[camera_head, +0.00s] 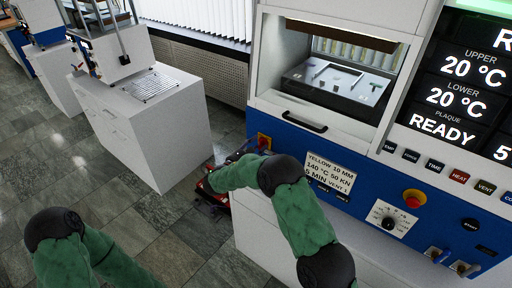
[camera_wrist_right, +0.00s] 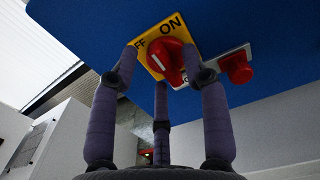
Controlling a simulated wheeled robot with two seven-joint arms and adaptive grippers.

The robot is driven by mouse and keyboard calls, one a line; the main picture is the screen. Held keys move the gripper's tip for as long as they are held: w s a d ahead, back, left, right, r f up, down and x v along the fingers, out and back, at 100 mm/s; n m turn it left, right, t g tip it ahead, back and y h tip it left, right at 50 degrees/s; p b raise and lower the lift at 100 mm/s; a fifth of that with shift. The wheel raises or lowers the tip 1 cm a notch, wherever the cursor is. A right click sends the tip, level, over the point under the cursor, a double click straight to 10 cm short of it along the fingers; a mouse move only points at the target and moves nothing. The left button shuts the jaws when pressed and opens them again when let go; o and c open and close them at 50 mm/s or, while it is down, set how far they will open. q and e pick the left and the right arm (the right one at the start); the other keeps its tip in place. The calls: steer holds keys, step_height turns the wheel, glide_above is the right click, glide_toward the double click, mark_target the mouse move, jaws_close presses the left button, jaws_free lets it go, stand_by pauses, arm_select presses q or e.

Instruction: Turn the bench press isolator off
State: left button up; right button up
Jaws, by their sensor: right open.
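The bench press isolator is a red rotary knob (camera_wrist_right: 170,62) on a yellow plate (camera_wrist_right: 148,70) marked ON and OFF, set on a blue panel.
Right of the isolator are a label plate (camera_head: 330,172), a dial (camera_head: 388,219) and a red mushroom button (camera_head: 413,198). A red piece (camera_wrist_right: 236,67) sits close beside the knob. A white cabinet (camera_head: 150,130) stands left; a red object (camera_head: 211,192) lies on the floor between.

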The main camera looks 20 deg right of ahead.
jaws_close()
steer(key=shift+f+n+p, duration=0.15)
steer(key=shift+n+p, duration=1.2)
steer(key=shift+n, duration=1.65)
steer(key=shift+f+n+p, duration=0.15)
steer(key=shift+n+p, duration=1.15)
steer(key=shift+n, duration=1.7)
steer(key=shift+f+n+p, duration=0.15)
steer(key=shift+n+p, duration=1.2)
steer(key=shift+n, duration=1.65)
jaws_free()
